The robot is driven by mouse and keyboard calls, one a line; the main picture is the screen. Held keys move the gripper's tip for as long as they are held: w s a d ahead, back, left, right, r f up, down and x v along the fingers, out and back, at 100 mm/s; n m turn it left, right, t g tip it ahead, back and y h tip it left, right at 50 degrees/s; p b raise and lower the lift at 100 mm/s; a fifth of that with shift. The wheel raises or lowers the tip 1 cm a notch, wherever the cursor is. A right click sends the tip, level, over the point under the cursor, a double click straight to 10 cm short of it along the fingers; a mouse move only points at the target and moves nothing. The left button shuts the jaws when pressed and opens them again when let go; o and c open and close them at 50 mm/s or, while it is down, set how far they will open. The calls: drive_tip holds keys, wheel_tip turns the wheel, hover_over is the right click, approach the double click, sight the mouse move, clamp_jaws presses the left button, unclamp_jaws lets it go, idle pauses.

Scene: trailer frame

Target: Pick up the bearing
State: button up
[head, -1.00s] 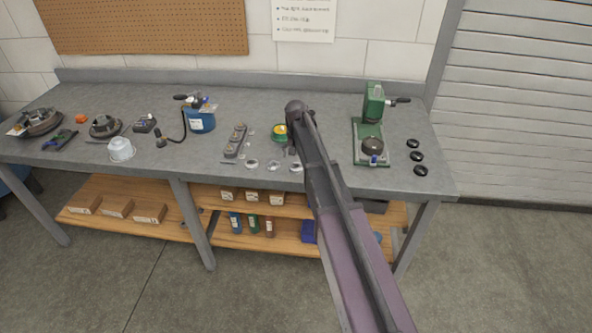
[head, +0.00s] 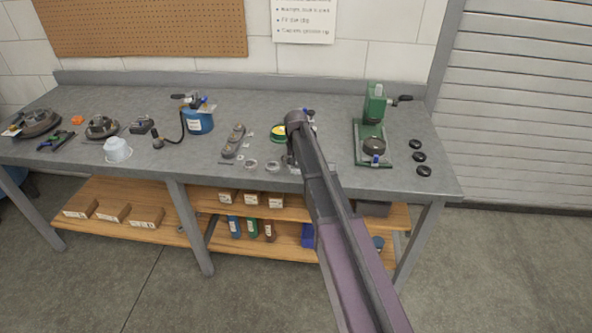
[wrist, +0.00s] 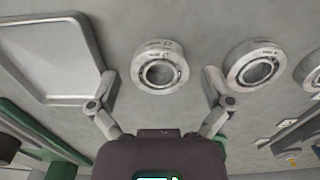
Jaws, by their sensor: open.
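Several metal ring bearings lie on the grey bench. In the wrist view, one bearing (wrist: 160,67) lies ahead of my gripper (wrist: 161,80), centred between its spread fingertips and not held. A second bearing (wrist: 255,66) lies to the right, outside the right finger, and a third (wrist: 312,70) is cut by the right edge. In the head view, two bearings (head: 251,165) (head: 272,166) show left of my gripper (head: 291,160). My gripper and arm hide the bench beside them there. My gripper is open and empty; its height above the bench is hard to judge.
A shallow grey tray (wrist: 50,50) lies close to the left finger in the wrist view. A green press (head: 372,125) and several black rings (head: 419,157) stand to the right. A dark strip with round pockets (head: 233,141) and a yellow-green tin (head: 279,132) lie nearby.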

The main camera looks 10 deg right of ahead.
drive_tip(key=c, duration=1.2)
drive_tip(key=shift+r, duration=0.15)
wheel_tip(320, 180, up, 2)
drive_tip(key=p, duration=0.2)
drive_tip(key=shift+r+p, duration=0.25)
drive_tip(key=shift+p, duration=0.1)
drive_tip(key=shift+s+r+p, duration=0.35)
drive_tip(key=shift+r+p, duration=0.25)
drive_tip(key=s+d+r+p, duration=0.1)
drive_tip(key=s, duration=1.4)
drive_tip(key=shift+s, duration=0.15)
drive_tip(key=shift+r, duration=0.15)
drive_tip(key=shift+r+p, duration=1.5)
drive_tip(key=shift+p, duration=0.15)
